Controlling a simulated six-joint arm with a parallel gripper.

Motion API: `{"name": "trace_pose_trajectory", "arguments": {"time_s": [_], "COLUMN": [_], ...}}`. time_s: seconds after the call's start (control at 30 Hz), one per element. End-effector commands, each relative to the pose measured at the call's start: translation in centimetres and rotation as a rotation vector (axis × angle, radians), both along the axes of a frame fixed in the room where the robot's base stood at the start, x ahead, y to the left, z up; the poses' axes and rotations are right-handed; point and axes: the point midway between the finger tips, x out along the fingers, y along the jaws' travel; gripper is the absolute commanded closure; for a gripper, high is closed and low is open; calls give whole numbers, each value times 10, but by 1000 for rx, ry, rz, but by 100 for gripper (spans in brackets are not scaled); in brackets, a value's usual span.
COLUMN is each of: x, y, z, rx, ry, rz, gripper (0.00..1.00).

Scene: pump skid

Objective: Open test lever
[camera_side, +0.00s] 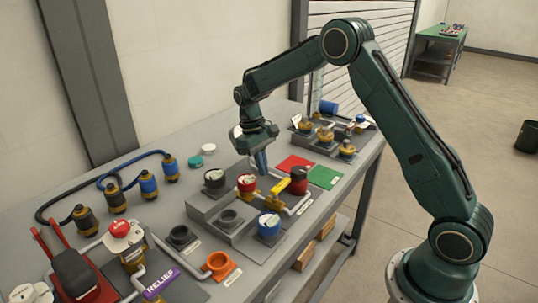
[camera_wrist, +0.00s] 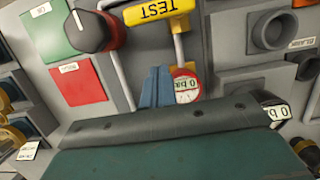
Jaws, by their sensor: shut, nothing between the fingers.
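The test lever (camera_wrist: 157,11) is a yellow bar marked TEST at the top of the wrist view, partly cut off by the picture's edge. In the side view the yellow lever (camera_side: 281,187) lies among the pipes on the grey skid, beside a red and black knob. My gripper (camera_side: 261,164) has blue fingers pointing down, shut and empty, above the back part of the skid. In the wrist view the gripper fingers (camera_wrist: 155,88) show below the lever, apart from it in the picture, next to a round gauge (camera_wrist: 186,86) reading 0 bar.
A red and black knob (camera_wrist: 95,31) sits beside the lever. Red (camera_side: 295,164) and green (camera_side: 325,177) pads lie behind the skid.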

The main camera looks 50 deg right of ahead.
Motion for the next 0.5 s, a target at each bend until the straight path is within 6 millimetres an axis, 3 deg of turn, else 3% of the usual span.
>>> {"name": "trace_pose_trajectory", "arguments": {"time_s": [0.07,0.5], "x": [-4,-38], "y": [0,0], "z": [-13,-10], "rx": [1,1], "ry": [4,0], "rz": [0,0], "gripper": [100,100]}}
